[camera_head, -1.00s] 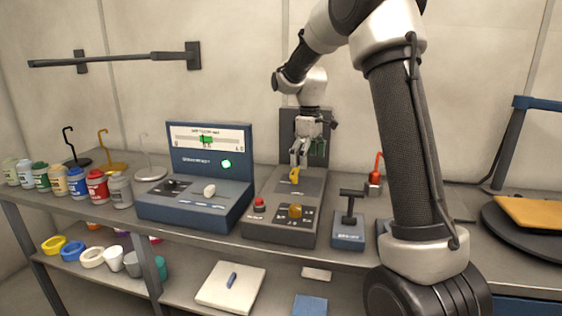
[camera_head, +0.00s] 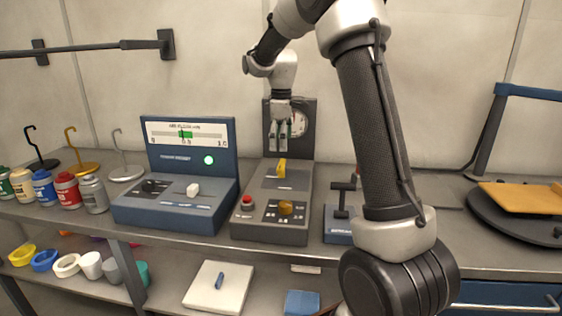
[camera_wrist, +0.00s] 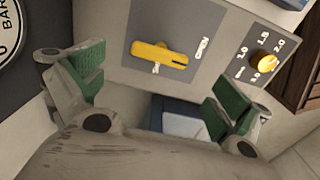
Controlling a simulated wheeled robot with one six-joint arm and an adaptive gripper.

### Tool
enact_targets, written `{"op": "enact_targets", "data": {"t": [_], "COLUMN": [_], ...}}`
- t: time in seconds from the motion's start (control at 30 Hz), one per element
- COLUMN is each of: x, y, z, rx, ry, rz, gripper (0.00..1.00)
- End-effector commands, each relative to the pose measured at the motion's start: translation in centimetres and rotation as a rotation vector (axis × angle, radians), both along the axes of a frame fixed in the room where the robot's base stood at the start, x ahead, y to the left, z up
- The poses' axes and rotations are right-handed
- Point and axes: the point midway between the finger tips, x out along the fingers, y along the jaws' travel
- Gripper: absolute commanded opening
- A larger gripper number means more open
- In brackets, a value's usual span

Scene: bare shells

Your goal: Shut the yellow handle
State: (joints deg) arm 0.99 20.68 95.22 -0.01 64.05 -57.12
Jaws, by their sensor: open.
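The yellow handle (camera_head: 281,168) stands on the grey plate of the dark console (camera_head: 290,181). In the wrist view the yellow handle (camera_wrist: 160,55) lies across a grey plate marked OPEN at its right and what looks like SHUT below it. Its exact setting is hard to tell. My gripper (camera_head: 279,147) is just above and behind the handle in the head view, apart from it. In the wrist view my gripper (camera_wrist: 156,90) has its green-padded fingers spread wide with nothing between them. The handle lies beyond the gap between the fingers.
A round gauge (camera_head: 297,122) is on the upright panel behind the gripper. The console also has a red button (camera_head: 247,200) and a yellow knob (camera_head: 285,208). A blue meter box (camera_head: 172,214) stands left; a blue lever block (camera_head: 338,224) stands right. Jars (camera_head: 67,190) line the far left.

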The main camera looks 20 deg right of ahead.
Motion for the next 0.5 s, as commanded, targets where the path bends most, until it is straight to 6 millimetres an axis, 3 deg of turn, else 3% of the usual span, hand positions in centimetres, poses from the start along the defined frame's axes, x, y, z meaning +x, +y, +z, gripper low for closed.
{"op": "enact_targets", "data": {"t": [0.3, 0.5], "x": [0.0, 0.0], "y": [0.0, 0.0], "z": [-5.2, -6.5], "rx": [0.000, 0.001], "ry": [0.004, 0.001], "rz": [-0.001, -0.001], "gripper": [1.00, 1.00]}}
